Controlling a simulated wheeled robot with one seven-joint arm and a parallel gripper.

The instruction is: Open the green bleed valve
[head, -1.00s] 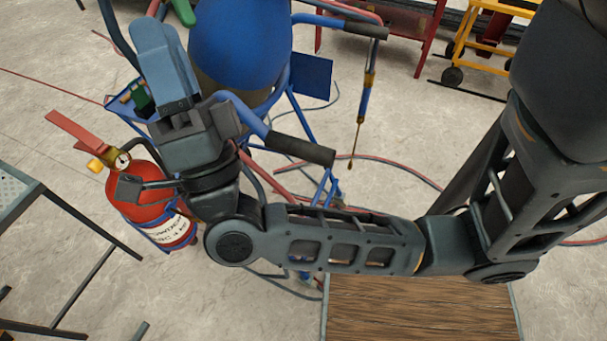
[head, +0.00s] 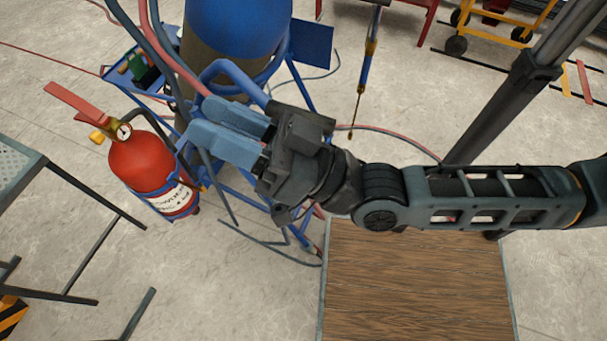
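My gripper (head: 199,119) is in the head view, left of centre, in front of the blue gas cylinder (head: 235,45) and its blue cart frame (head: 222,70). Its two blue fingers point left and lie side by side. I cannot tell whether there is a gap between them. I see nothing held in them. I cannot make out a green bleed valve. A small green item (head: 146,72) lies in the blue tray on the cart, left of the cylinder; it is too small to identify.
A red fire extinguisher (head: 140,162) stands left of my gripper. Red and dark hoses (head: 160,45) run down close to the fingers. A torch (head: 365,75) hangs right of the cart. A wooden board (head: 415,290) is at the bottom, and a metal frame table (head: 15,175) at left.

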